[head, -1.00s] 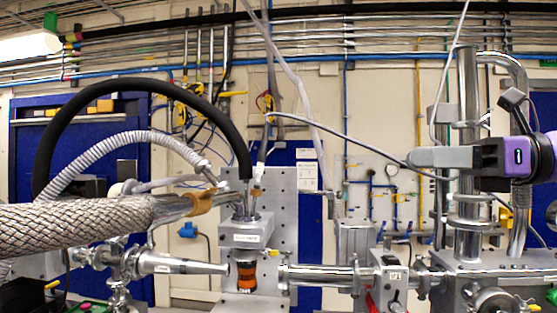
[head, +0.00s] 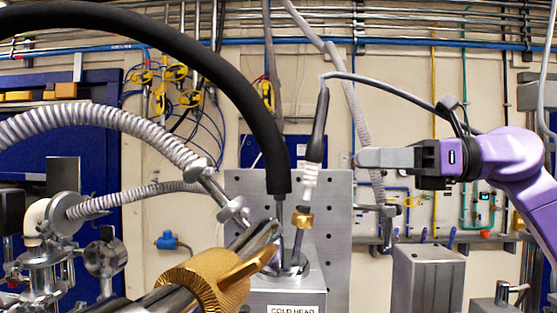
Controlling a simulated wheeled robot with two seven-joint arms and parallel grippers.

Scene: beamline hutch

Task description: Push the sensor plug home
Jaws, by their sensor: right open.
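The sensor plug (head: 309,178) stands nearly upright over the cold head (head: 312,278). It has a black sleeve on top, a white ribbed body and a brass ring (head: 302,220) below. Its lower end meets the cold head's top, but I cannot tell how deep it sits. A thin grey cable leaves its top and arches right behind my right arm. My right gripper (head: 370,158), on a purple arm, points left with grey fingers. It is open and empty, a short way right of the plug and not touching it. My left gripper is not in view.
A thick black hose (head: 272,165) comes down just left of the plug. A perforated metal plate (head: 338,225) stands behind. A grey box (head: 428,280) stands at lower right.

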